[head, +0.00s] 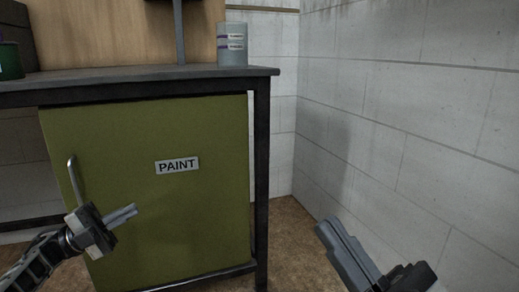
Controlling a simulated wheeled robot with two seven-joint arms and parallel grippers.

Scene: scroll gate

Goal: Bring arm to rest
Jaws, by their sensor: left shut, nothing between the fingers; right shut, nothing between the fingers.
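My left gripper (122,215) is at the lower left, in front of the green cabinet door marked PAINT (150,220). Its fingers are together and empty, pointing right and slightly up. My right gripper (330,230) is at the lower right, in front of the floor and the white wall. Its fingers are together and empty, pointing up and left.
The cabinet door has a metal handle (73,180) just above my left gripper. A dark workbench top (150,73) runs above it, with a grey paint can (232,45) near its right end. A white block wall (420,110) stands on the right. Brown floor (290,235) shows between.

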